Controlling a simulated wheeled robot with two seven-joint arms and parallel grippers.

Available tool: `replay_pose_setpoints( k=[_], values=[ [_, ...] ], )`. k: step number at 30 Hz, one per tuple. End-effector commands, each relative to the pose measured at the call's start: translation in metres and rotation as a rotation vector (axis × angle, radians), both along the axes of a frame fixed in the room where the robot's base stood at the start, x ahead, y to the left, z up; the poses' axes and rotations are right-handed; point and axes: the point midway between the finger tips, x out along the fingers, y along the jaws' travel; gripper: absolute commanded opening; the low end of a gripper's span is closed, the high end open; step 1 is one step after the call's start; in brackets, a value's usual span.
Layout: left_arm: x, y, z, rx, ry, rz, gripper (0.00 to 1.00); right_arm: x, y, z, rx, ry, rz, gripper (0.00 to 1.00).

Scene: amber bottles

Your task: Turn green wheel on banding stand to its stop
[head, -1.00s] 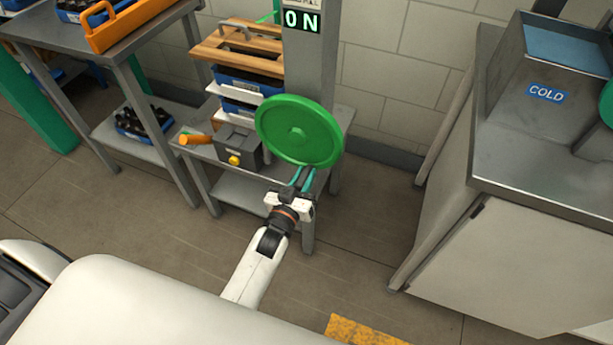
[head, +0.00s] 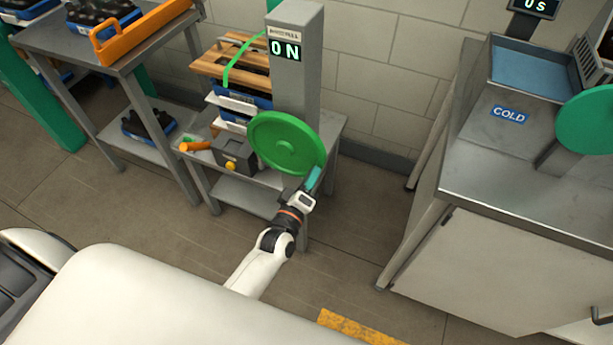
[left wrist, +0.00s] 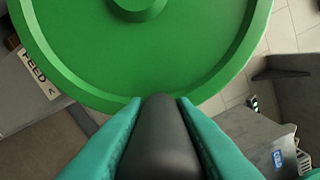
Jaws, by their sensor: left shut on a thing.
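The green wheel (head: 285,143) is mounted on the front of the grey banding stand (head: 297,75), whose display reads "ON". In the left wrist view the wheel (left wrist: 190,50) fills the upper part, with its hub at the top. My left gripper (head: 315,180) is at the wheel's lower right edge. Its teal fingers are shut on a dark rounded handle (left wrist: 160,140) at the wheel's rim, seen between them in the left wrist view. In the head view the gripper hides this handle. My right gripper is not in view.
A wooden-topped stack (head: 232,62) with blue crates and a green strap (head: 240,62) stands left of the stand's column. A grey box (head: 233,152) with a yellow button sits below it. A steel counter (head: 510,190) stands at right. Floor between is clear.

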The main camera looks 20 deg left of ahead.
Motion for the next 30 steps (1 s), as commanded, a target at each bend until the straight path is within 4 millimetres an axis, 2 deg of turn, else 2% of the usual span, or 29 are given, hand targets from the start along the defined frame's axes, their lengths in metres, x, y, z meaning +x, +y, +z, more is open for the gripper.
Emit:
replay_pose_setpoints(
  k=[1, 14, 30],
  values=[
    [0.000, -0.001, 0.009, -0.045, 0.001, 0.000, 0.00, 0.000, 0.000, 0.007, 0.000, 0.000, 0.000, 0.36],
    [0.000, -0.002, 0.046, -0.452, 0.013, 0.000, 0.00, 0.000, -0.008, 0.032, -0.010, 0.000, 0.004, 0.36],
    [0.001, 0.018, 0.087, -0.956, 0.030, 0.001, 0.00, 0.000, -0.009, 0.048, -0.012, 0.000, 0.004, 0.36]
  ],
)
